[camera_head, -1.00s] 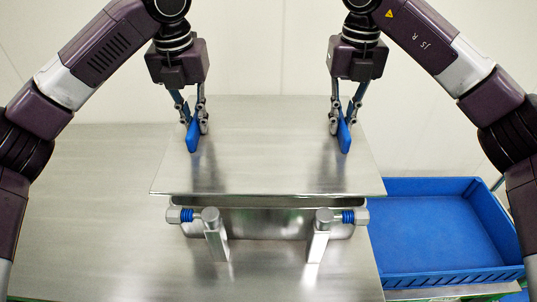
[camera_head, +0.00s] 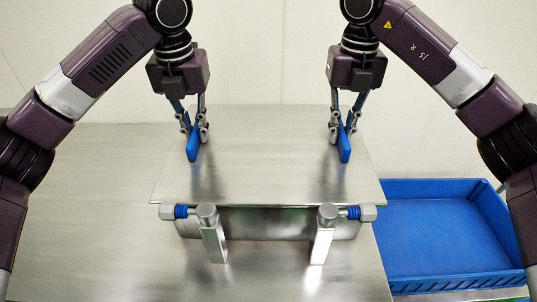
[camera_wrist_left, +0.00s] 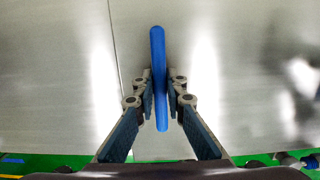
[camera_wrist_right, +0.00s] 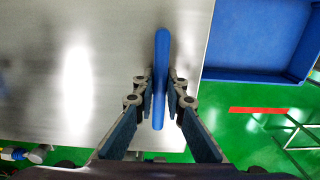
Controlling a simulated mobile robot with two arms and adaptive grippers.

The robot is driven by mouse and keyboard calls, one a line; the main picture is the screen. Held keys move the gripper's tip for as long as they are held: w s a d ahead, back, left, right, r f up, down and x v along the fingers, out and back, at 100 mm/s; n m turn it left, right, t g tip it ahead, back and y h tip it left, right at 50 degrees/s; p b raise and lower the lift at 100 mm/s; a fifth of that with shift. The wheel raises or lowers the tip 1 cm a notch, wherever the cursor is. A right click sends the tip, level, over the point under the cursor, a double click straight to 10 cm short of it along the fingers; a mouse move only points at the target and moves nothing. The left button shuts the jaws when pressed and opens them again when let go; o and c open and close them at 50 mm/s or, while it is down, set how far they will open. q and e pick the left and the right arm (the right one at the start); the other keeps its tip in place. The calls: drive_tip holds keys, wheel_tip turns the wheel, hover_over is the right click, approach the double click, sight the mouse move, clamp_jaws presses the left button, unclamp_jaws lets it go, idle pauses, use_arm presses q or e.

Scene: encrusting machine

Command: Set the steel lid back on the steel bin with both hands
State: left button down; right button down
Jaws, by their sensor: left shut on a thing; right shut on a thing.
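The steel lid (camera_head: 265,150) is a flat, shiny plate with two upright blue handles, level over the steel bin (camera_head: 265,222). Only the bin's front wall shows under the lid's front edge. I cannot tell whether the lid touches the rim. My left gripper (camera_head: 194,140) is shut on the left blue handle (camera_head: 193,152), which also shows in the left wrist view (camera_wrist_left: 157,45). My right gripper (camera_head: 344,140) is shut on the right blue handle (camera_head: 344,153), which also shows in the right wrist view (camera_wrist_right: 161,50). The bin's inside is hidden.
Two steel posts with blue-ringed bolts, left (camera_head: 213,240) and right (camera_head: 322,242), stand in front of the bin. An empty blue tray (camera_head: 450,275) lies to the right. The steel table (camera_head: 90,220) is clear on the left. A pale wall is behind.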

use_arm(q)
drive_tip(key=shift+a+f, duration=0.1)
drive_tip(key=shift+f, duration=0.3)
use_arm(e)
drive_tip(key=shift+d+f, duration=0.1)
drive_tip(key=shift+f, duration=0.3)
use_arm(q)
drive_tip(key=c, duration=2.4)
unclamp_jaws()
drive_tip(key=shift+f+b, duration=0.15)
drive_tip(key=shift+b, duration=0.15)
use_arm(e)
drive_tip(key=c, duration=2.4)
unclamp_jaws()
drive_tip(key=shift+f, duration=0.1)
use_arm(q)
drive_tip(key=o, duration=0.4)
use_arm(e)
drive_tip(key=o, duration=0.4)
use_arm(q)
drive_tip(key=shift+o, duration=0.2)
drive_tip(key=shift+r, duration=0.2)
use_arm(e)
drive_tip(key=shift+o, duration=0.2)
